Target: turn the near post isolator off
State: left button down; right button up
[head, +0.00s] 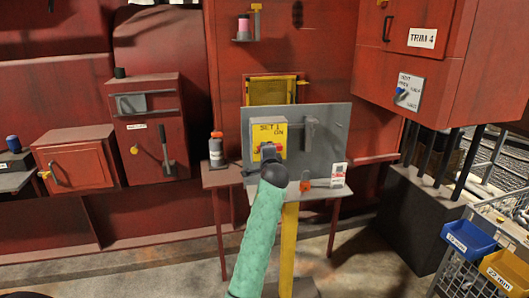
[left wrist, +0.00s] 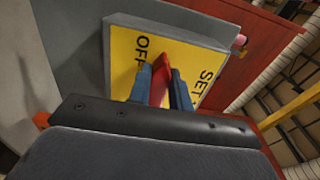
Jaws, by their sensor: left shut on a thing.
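The near post isolator is a grey box with a yellow face (head: 268,132) on a grey panel in the head view. The words SET 1 and ON show there. Its yellow face (left wrist: 195,52) fills the middle of the left wrist view, with OFF and part of SET readable. My left gripper (left wrist: 161,86) is shut on the red handle (left wrist: 161,72), with one blue finger on each side. In the head view my left gripper (head: 268,160) covers the lower part of the box, so the handle's exact angle is hard to tell. My right gripper is not in view.
The grey panel (head: 335,112) stands on a yellow post (head: 289,245) and carries a grey lever (head: 309,132). An orange-topped bottle (head: 216,150) stands to its left. A red TRIM 4 cabinet (head: 385,60) juts out at right. Blue and yellow bins (head: 468,238) sit lower right.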

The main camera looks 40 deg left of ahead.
pick_arm(q)
jog(key=shift+f, duration=0.2)
jog(key=c, duration=1.3)
grip_release()
jog(key=shift+r, duration=0.1)
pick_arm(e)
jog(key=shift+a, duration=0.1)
pick_arm(q)
jog(key=shift+s, duration=0.1)
jog(key=b+v, duration=0.2)
jog(key=v, duration=0.5)
jog(key=shift+s+d, duration=0.25)
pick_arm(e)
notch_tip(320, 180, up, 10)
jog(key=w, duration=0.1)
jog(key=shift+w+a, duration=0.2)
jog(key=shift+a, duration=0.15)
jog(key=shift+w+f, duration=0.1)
